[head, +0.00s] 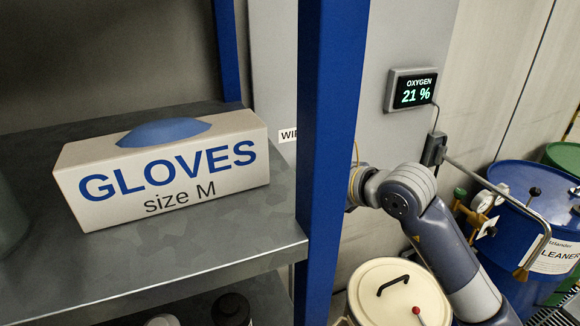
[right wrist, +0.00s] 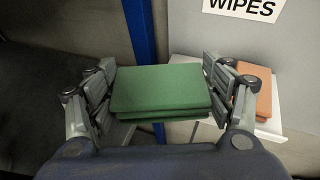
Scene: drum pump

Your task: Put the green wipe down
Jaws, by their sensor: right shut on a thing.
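The green wipe (right wrist: 158,88), a folded green cloth, is in the middle of the right wrist view. My right gripper (right wrist: 160,84) is shut on it, with one finger at its left side and one at its right. Below and behind the wipe is a white surface (right wrist: 270,122), partly hidden by the wipe and the right finger. I cannot tell whether the wipe touches it. In the head view the blue post hides my right gripper and the wipe; only part of my right arm shows. My left gripper is not in view.
An orange folded wipe (right wrist: 254,86) lies on the white surface, close beside my right finger. A "WIPES" sign (right wrist: 243,8) is above. A blue post (head: 331,150) stands beside the shelf with the glove box (head: 165,170). A lidded cream container (head: 385,300) and blue drum (head: 520,215) are right.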

